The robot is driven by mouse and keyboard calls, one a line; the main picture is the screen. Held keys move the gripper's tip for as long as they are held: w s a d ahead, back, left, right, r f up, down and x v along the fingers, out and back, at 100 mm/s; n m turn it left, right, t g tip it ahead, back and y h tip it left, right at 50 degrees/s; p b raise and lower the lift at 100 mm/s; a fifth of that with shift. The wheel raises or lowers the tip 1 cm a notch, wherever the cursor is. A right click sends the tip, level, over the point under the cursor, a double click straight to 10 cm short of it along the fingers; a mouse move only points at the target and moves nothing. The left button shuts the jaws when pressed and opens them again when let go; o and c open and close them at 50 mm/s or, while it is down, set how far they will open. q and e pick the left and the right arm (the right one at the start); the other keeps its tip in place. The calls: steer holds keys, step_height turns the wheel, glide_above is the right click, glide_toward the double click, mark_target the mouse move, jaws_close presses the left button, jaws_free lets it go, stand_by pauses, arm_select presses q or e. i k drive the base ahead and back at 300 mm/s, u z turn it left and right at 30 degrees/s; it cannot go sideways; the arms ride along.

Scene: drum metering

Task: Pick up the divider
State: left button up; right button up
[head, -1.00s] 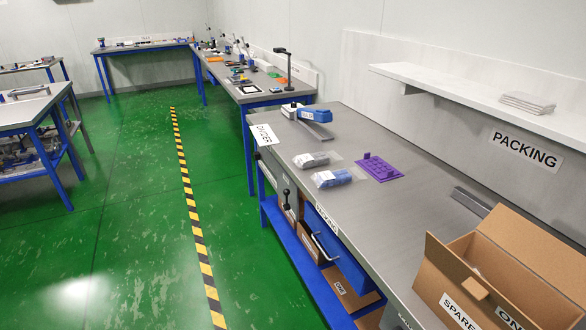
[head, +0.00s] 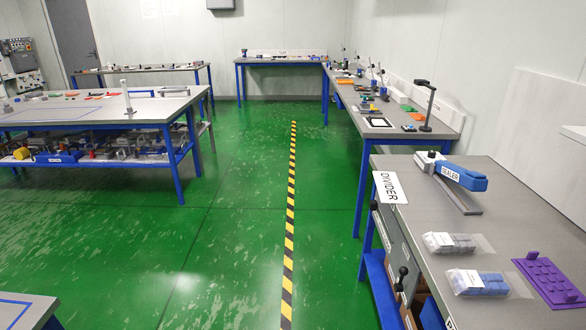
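I cannot make out a separate divider piece on or beside this label. Neither of my grippers shows in the head view.
On the bench are a blue sealer (head: 460,177), two clear bags of parts (head: 452,243) (head: 477,283) and a purple studded plate (head: 553,277). Other blue-legged benches stand at the left (head: 90,113) and back. Green floor is clear along the yellow-black stripe (head: 290,215).

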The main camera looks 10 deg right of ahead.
mark_target(389, 189)
steer(key=u, duration=0.45)
steer(key=i, duration=2.15)
steer(key=z, duration=1.2)
steer(key=i, duration=1)
steer(key=z, duration=0.95)
